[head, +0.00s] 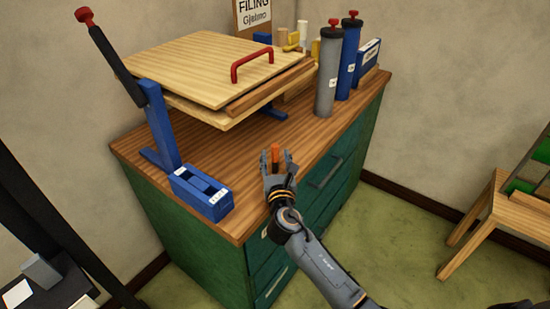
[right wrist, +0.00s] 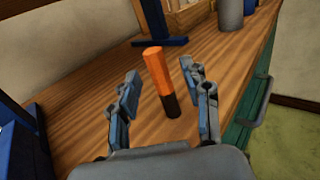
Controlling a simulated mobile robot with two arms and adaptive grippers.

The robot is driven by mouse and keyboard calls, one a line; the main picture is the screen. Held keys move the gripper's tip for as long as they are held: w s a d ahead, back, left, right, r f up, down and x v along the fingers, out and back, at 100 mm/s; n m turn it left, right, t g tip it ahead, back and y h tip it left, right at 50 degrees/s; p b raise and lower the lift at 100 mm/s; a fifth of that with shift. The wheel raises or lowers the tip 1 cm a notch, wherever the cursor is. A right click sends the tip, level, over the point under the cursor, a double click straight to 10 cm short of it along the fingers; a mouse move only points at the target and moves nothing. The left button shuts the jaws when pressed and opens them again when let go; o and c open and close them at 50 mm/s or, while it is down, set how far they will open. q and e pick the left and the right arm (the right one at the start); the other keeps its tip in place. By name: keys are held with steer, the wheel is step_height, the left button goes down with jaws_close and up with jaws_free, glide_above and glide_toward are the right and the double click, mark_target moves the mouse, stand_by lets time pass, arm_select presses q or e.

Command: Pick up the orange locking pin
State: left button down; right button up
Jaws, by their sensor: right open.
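The orange locking pin (right wrist: 158,75) stands upright on the wooden top of the green cabinet, with an orange upper part and a dark lower end. In the head view the pin (head: 275,153) shows between the fingers of my right gripper (head: 276,158), near the front edge. In the right wrist view my right gripper (right wrist: 160,92) is open, with one finger on each side of the pin and a visible gap to both. The pin seems slightly beyond or between the fingertips. My left gripper is not in view.
A blue box (head: 203,192) with slots sits left of the pin. A wooden press with a red handle (head: 250,63) and a blue lever stand (head: 162,125) is behind. Grey (head: 327,80) and blue (head: 349,58) cylinders stand at the back right. The cabinet top (head: 225,145) around the pin is clear.

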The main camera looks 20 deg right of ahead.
steer(key=shift+x, duration=1.15)
steer(key=shift+f, duration=0.1)
jaws_close()
